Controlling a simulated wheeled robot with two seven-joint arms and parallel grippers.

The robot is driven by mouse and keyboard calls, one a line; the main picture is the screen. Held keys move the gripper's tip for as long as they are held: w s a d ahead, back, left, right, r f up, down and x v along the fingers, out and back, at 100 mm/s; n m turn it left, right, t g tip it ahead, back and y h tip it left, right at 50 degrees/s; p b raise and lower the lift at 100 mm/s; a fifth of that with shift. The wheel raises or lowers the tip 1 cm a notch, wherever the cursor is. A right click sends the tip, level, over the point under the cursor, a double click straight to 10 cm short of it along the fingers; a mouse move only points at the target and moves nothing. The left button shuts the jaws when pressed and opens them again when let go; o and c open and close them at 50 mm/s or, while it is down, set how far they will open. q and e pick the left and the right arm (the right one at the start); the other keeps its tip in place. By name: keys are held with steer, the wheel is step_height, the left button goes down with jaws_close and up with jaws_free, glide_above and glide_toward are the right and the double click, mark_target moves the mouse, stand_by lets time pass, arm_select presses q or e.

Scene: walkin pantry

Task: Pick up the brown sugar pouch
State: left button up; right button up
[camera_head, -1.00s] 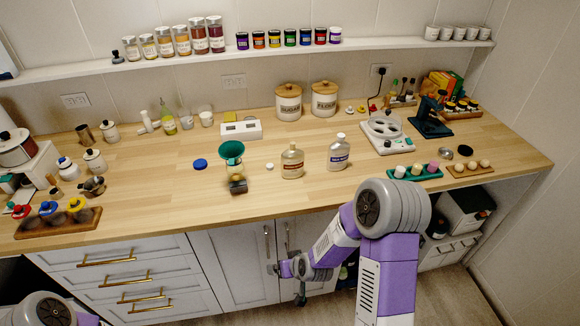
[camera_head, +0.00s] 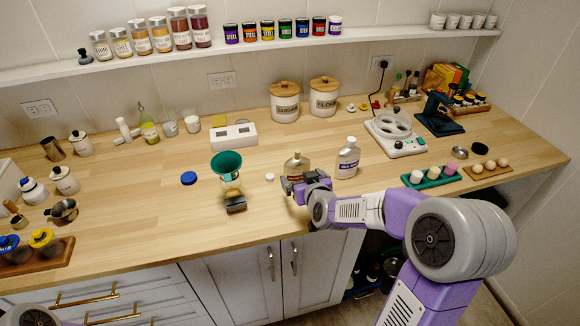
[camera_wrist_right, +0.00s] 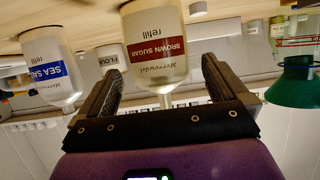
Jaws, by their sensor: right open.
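The brown sugar pouch (camera_head: 296,164) is a clear bottle-shaped pouch with a brown-red label, standing on the wooden counter. My right gripper (camera_head: 292,184) is close in front of it and hides its lower part in the head view. In the right wrist view the pouch (camera_wrist_right: 153,30) appears upside down, in line with the gap between the two dark fingers of the open right gripper (camera_wrist_right: 160,68). I cannot tell whether the fingers touch it. My left gripper is not in view.
A sea salt pouch (camera_head: 347,160) stands just right of the pouch. Sugar (camera_head: 285,103) and flour (camera_head: 323,98) canisters stand behind.

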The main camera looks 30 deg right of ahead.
mark_target(300, 174)
steer(key=b+x, duration=0.1)
steer(key=x, duration=0.5)
steer(key=shift+w+d+f, duration=0.2)
steer(key=shift+d+f, duration=0.05)
steer(key=shift+c, duration=0.2)
steer(key=shift+r, duration=0.1)
steer(key=c, duration=0.9)
